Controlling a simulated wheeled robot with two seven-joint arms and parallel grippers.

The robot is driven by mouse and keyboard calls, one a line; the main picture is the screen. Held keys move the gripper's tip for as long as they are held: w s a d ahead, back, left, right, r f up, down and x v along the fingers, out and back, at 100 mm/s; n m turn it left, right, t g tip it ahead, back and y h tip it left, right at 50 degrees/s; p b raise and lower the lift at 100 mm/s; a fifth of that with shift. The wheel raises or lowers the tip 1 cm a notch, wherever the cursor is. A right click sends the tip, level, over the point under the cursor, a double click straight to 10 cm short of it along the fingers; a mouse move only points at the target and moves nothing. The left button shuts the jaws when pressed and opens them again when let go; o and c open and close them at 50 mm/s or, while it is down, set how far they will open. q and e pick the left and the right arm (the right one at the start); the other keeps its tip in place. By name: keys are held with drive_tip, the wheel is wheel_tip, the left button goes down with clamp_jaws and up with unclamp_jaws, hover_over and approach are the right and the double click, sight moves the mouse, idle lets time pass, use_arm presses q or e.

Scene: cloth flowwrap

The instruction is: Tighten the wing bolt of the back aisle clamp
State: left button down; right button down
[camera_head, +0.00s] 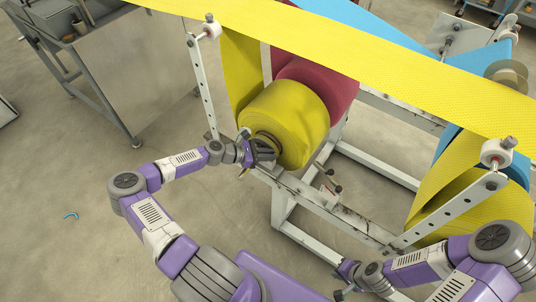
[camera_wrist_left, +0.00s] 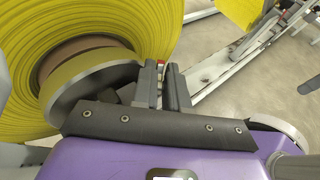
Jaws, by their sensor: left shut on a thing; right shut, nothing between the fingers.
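My left gripper (camera_head: 266,153) is at the near end of the yellow roll (camera_head: 287,117), low beside its core, on the frame's rail. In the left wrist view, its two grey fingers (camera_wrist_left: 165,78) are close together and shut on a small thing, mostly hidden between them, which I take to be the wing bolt. A small red and yellow bit shows behind the fingertips. The clamp itself is largely hidden by the gripper. A grey round rim (camera_wrist_left: 95,85) stands beside the fingers, in front of the brown core (camera_wrist_left: 80,50). My right gripper (camera_head: 345,287) is shut and empty, low at the front.
The white steel frame (camera_head: 335,220) carries the rolls; dark-knobbed hardware (camera_head: 332,188) sits on its rail. A maroon roll (camera_head: 318,78) lies behind the yellow one. Yellow web (camera_head: 370,50) spans overhead. A metal table (camera_head: 130,80) stands left.

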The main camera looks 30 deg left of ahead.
use_arm(q)
drive_tip(key=c, duration=1.5)
unclamp_jaws()
drive_tip(key=shift+s+f, duration=0.1)
